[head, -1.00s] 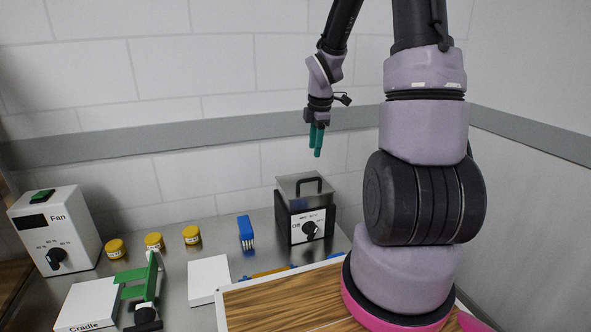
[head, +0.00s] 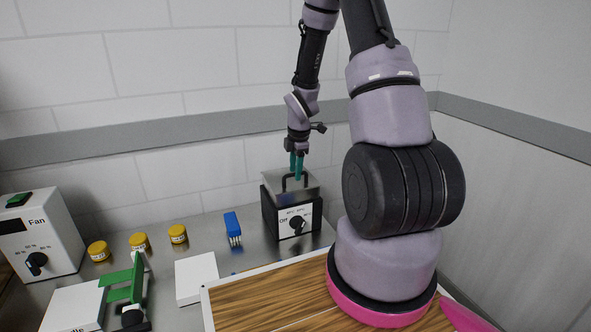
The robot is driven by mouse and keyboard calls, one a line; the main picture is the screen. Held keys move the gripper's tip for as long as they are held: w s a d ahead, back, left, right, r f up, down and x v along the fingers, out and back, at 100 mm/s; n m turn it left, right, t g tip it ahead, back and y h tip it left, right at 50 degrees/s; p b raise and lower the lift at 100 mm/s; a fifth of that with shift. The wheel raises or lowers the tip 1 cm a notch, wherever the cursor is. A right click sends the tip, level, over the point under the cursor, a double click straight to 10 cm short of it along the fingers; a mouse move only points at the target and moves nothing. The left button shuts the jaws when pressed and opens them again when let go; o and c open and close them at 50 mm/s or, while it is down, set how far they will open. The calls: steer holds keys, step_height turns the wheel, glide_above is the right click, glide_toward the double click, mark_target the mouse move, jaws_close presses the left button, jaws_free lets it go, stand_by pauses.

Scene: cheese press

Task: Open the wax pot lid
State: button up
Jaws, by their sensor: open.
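The wax pot (head: 270,219) is a dark box with a white front panel and a black knob, standing at the back right of the steel counter. Its grey metal lid (head: 273,187) is closed on top and carries a dark arched handle (head: 294,176). My gripper (head: 297,167), with green fingers, points down over the lid, its fingertips at the handle. The fingers are open. They overlap the handle in the picture, and I cannot tell whether they touch it.
A fan control box (head: 38,240), white blocks (head: 196,278) and a green cradle piece (head: 128,283) are also on the counter. A wooden board (head: 262,300) lies in front.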

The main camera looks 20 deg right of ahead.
jaws_close()
stand_by(1.4)
